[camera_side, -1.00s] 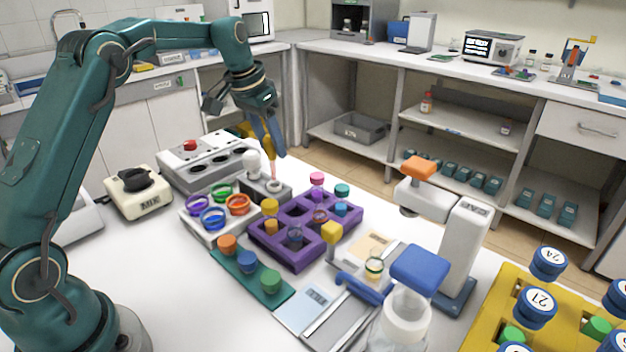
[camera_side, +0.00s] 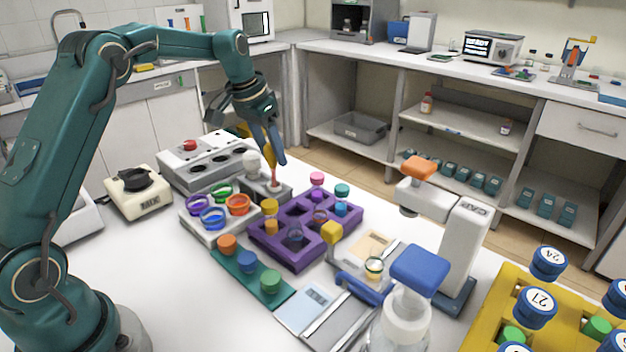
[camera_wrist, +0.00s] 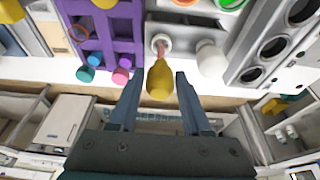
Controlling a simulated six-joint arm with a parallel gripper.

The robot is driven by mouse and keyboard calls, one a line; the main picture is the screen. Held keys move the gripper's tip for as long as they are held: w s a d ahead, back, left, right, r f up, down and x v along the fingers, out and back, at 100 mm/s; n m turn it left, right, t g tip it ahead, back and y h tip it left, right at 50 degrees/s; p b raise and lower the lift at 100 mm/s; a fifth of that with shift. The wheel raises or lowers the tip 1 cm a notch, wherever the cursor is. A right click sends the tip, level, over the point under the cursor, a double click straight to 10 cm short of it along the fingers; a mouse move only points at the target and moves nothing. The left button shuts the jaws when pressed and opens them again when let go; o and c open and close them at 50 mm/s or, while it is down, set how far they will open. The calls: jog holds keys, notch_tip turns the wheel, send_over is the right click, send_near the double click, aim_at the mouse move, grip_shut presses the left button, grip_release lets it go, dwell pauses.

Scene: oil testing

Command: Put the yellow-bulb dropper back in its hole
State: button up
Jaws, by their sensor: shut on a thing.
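The yellow-bulb dropper (camera_wrist: 160,82) is between the fingers of my gripper (camera_wrist: 157,92), which is shut on its bulb. In the side view, my gripper (camera_side: 274,155) holds the dropper upright, with its pinkish glass tube pointing down at the grey dropper holder (camera_side: 278,192). In the wrist view, the tube's lower end lines up with the pale-ringed hole (camera_wrist: 162,40) of the holder. I cannot tell how deep the tip is. A white-bulb dropper (camera_wrist: 211,59) stands in the holder beside it; it also shows in the side view (camera_side: 252,163).
The purple rack (camera_side: 290,255) with capped vials stands in front of the holder. A white tray of coloured rings (camera_side: 203,225) is at the left front. The grey unit with round openings (camera_side: 210,165) is behind. A white-and-orange device (camera_side: 455,240) stands at the right.

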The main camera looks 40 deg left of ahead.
aim_at(271, 165)
jog(key=shift+f, duration=2.15)
dwell(0.8)
jog(key=o, duration=0.8)
jog(key=shift+o, duration=0.2)
jog(key=shift+r, duration=0.1)
